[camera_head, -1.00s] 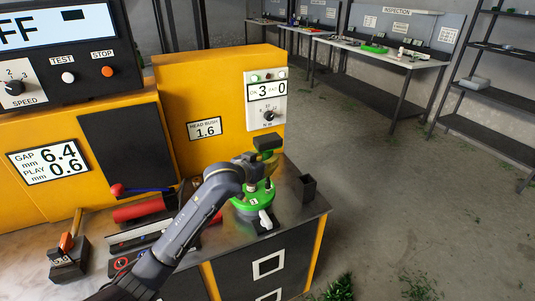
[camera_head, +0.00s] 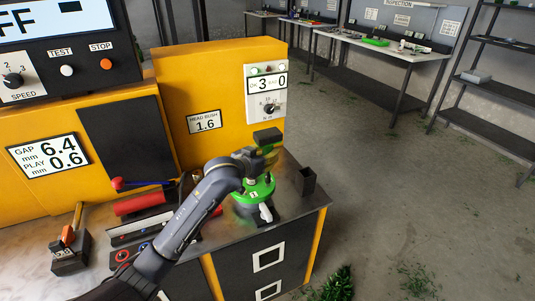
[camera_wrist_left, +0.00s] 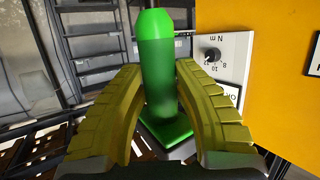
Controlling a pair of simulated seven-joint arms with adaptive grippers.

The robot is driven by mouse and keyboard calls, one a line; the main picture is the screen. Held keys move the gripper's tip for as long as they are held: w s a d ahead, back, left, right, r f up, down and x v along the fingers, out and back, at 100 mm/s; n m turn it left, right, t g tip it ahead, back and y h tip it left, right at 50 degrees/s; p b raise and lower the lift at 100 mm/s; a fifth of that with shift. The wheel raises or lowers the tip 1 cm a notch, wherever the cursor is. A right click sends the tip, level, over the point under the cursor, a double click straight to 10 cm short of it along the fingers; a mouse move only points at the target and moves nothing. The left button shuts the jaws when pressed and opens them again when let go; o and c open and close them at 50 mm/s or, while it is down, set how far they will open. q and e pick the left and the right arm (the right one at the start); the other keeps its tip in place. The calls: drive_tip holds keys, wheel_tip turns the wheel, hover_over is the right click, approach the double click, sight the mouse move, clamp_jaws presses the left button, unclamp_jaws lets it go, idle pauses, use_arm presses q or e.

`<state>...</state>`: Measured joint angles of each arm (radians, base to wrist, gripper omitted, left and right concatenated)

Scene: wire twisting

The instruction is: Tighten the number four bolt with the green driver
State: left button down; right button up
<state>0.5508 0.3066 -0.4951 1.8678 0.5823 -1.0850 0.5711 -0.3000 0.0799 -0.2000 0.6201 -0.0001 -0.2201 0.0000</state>
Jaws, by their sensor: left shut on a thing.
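My left gripper (camera_head: 266,157) is above the green round fixture (camera_head: 246,205) at the bench's right end. In the left wrist view its yellow fingers (camera_wrist_left: 159,68) are shut around the green driver (camera_wrist_left: 155,45), one on each side of the handle. A flat green part (camera_wrist_left: 172,132) shows lower between the fingers. The fixture carries a small white number tag that I cannot read surely, and a white lever (camera_head: 266,213) at its front. The number four bolt cannot be made out, and the driver's tip is hidden. My right gripper is not in view.
A dark open box (camera_head: 305,182) is to the right. A red cylinder (camera_head: 140,204) and a tool block (camera_head: 70,255) lie left. Open floor is beyond.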

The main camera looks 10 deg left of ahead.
use_arm(q)
drive_tip(key=shift+f, duration=1.3)
idle(2.3)
drive_tip(key=shift+r, duration=0.1)
